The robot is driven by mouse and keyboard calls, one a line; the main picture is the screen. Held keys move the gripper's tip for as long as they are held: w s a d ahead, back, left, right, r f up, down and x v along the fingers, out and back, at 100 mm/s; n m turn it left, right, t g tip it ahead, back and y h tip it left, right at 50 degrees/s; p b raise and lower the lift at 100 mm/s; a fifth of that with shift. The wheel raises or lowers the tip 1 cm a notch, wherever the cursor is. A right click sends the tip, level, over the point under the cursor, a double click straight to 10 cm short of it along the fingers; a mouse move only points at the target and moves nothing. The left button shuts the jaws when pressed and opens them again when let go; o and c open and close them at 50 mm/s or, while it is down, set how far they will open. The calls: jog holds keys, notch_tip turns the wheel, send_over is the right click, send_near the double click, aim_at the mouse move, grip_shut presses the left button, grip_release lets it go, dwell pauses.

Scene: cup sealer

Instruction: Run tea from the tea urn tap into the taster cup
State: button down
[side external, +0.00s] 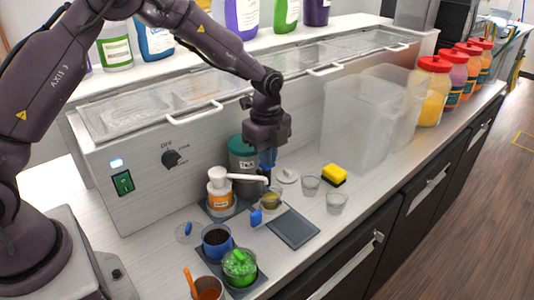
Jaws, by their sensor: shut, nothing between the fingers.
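The tea urn (243,163) is a grey vessel with a teal lid, standing against the front of the white cabinet. Its tap is mostly hidden behind a white pump spout and is hard to make out. A small clear cup (270,201) with yellowish-brown liquid stands just in front of the urn, near the tap; it appears to be the taster cup. My gripper (267,162) points down with its blue fingers shut and empty. It is above the cup and at the right side of the urn; whether it touches the tap cannot be told.
A white pump bottle (219,191) stands left of the cup. Clear cups (310,185) and a yellow sponge (334,174) are to the right. A dark mat (293,228) lies bare in front. A blue cup (216,241) and green-filled cup (239,266) stand at front left. Clear bins (357,120) are at right.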

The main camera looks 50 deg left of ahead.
notch_tip(320, 180, down, 2)
jog(key=shift+f, duration=0.15)
jog(key=shift+s+f, duration=0.1)
jog(key=shift+f, duration=0.05)
jog(key=shift+a, duration=0.15)
dwell(2.3)
notch_tip(320, 180, up, 16)
jog(key=shift+w+f, duration=0.25)
jog(key=shift+w, duration=0.2)
dwell(1.5)
